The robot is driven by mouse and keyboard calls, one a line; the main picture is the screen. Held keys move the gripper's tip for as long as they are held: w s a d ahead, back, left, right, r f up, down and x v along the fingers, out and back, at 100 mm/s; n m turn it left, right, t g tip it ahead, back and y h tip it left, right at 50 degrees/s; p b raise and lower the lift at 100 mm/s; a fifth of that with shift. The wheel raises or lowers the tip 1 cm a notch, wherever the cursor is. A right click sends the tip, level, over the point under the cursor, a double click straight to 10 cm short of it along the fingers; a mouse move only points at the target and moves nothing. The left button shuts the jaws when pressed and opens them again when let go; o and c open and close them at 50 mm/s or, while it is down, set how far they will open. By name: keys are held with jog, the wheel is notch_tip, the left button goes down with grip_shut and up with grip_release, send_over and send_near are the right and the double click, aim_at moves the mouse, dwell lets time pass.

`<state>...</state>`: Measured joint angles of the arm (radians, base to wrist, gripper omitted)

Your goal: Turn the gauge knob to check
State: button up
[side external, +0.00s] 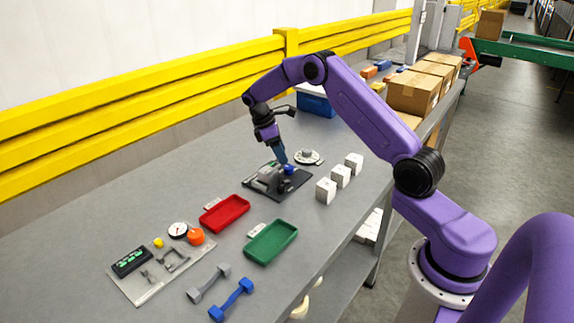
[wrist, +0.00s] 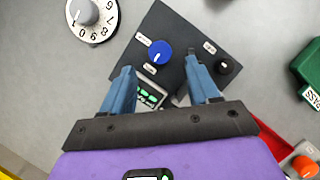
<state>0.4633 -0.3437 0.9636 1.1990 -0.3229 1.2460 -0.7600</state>
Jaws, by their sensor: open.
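The gauge station is a dark plate (side external: 292,190) on the bench, carrying a blue knob (wrist: 158,52) with a white pointer mark. The knob also shows in the side view (side external: 289,169). A small display with green digits (wrist: 150,95) sits behind the knob, partly hidden by my gripper. A small black knob (wrist: 223,67) is on the plate's right in the wrist view. My gripper (wrist: 160,63) is open and empty, pointing down over the plate. Its blue fingertips appear on either side of the blue knob; I cannot tell whether they touch it.
A grey knob on a white numbered dial (side external: 308,157) stands behind the plate. Several white blocks (side external: 340,176) line the right. A red tray (side external: 224,214) and a green tray (side external: 271,242) are in front. A tool board (side external: 150,287) lies front left. A yellow rail (side external: 130,107) runs behind.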

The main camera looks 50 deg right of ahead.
aim_at(289, 167)
jog(key=shift+x, duration=2.95)
jog(key=c, duration=1)
